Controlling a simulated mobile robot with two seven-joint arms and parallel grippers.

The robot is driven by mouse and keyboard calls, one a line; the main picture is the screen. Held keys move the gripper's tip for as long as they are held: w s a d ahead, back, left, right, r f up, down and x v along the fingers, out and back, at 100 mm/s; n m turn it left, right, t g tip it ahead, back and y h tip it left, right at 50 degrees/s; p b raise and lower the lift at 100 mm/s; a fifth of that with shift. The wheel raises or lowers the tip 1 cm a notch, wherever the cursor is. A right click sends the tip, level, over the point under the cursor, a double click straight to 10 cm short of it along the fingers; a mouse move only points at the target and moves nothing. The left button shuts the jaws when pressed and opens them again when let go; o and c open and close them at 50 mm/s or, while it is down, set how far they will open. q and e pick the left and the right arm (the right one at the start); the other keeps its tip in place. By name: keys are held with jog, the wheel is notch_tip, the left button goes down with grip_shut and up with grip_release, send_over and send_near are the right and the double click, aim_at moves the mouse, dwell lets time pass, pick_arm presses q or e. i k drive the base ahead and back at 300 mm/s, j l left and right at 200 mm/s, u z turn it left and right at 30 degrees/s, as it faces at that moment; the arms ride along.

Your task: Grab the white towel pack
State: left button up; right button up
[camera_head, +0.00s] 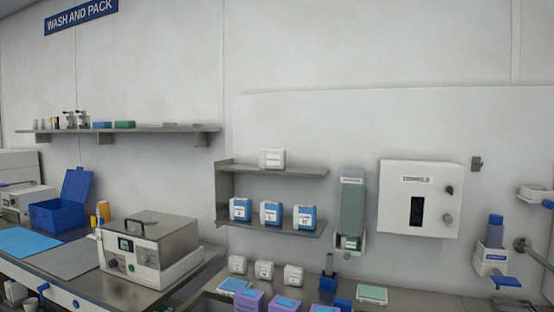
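A white pack (272,158) with a small label sits alone on the upper board of the wall shelf. Several smaller white packs stand in a row lower down, among them one at the left (237,264), one in the middle (264,270) and one at the right (293,275). Their labels are too small to read, so I cannot tell which is the towel pack. A white wall dispenser (397,200) with a dark window hangs to the right; its label seems to read towels. Neither of my grippers is in view.
Blue-and-white packs (270,213) stand on the shelf's lower board. Purple boxes (249,301) are on the counter's front. A metal-lidded machine (149,252) and an open blue box (62,212) stand on the left table. A soap dispenser (351,205) hangs beside the shelf.

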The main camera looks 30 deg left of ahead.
aim_at(269, 158)
jog(key=i+j+z, duration=0.15)
jog(key=j+z, duration=0.15)
jog(key=j, duration=0.6)
jog(key=j+z, duration=0.25)
jog(key=j, duration=0.6)
